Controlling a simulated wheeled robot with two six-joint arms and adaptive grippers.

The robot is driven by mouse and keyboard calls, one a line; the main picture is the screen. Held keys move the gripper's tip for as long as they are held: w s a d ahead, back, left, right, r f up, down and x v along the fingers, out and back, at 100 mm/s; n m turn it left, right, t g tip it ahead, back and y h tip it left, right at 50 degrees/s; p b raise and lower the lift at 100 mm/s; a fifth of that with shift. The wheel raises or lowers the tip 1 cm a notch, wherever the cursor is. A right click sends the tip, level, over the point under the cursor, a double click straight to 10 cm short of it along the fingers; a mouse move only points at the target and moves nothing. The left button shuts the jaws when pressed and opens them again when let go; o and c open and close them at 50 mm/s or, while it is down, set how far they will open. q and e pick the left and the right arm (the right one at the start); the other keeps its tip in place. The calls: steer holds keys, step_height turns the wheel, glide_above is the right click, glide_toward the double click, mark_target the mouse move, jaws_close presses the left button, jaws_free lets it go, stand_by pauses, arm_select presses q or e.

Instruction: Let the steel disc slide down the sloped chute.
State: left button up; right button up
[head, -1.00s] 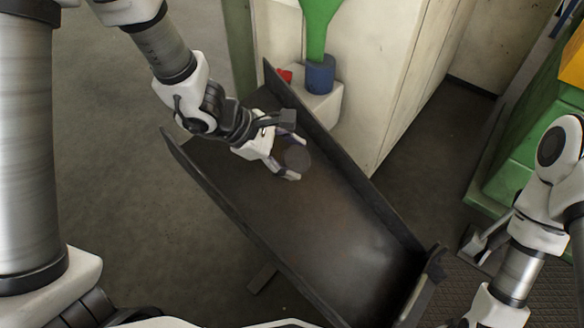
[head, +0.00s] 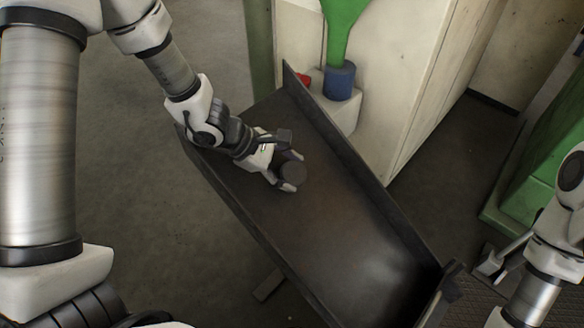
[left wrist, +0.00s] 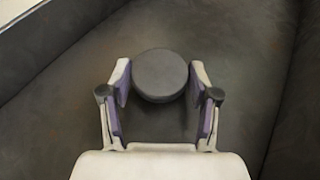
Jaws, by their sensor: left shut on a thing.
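The steel disc (head: 292,172) is dark grey and round. It sits between the fingertips of my left gripper (head: 282,176), at the upper part of the sloped chute. In the left wrist view the disc (left wrist: 160,76) shows between the two fingers of the left gripper (left wrist: 160,88), which is shut on it. The sloped chute (head: 325,235) is a dark metal trough with raised side walls. It runs from the upper left down to the lower right. I cannot tell whether the disc touches the chute floor.
A pale cabinet wall (head: 425,80) stands beside the chute's right wall. A green funnel-shaped piece (head: 343,25) meets a blue cylinder (head: 339,82) near the chute's upper end. Green machinery (head: 535,185) stands at the right. The chute floor below the gripper is clear.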

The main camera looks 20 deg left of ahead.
arm_select(q)
steer(key=o, duration=1.6)
